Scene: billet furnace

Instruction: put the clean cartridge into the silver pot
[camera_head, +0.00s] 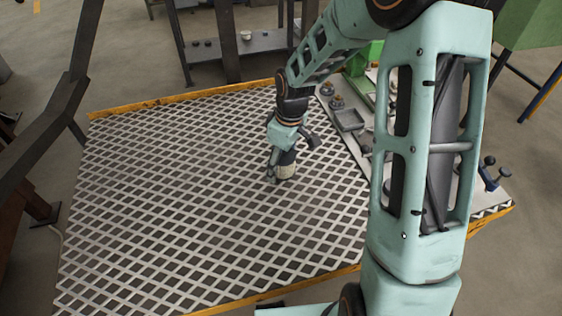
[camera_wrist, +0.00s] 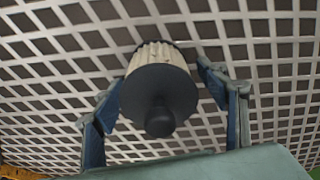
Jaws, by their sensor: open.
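A cartridge (camera_wrist: 158,86) with pale pleated sides and a dark round end cap with a knob stands on the grating between my fingers in the wrist view. It also shows in the head view (camera_head: 287,170), partly covered by my gripper. My gripper (camera_head: 280,168) is open around the cartridge, low over the grating. In the wrist view a finger stands on each side, with gaps between the fingers and the cartridge. I cannot make out a silver pot in either view.
The metal grating (camera_head: 180,200) has yellow edges and is mostly bare at left. A grey strip on its right side holds a shallow tray (camera_head: 348,119) and small dark parts. My arm hides part of that strip. A dark shelf (camera_head: 235,45) stands behind.

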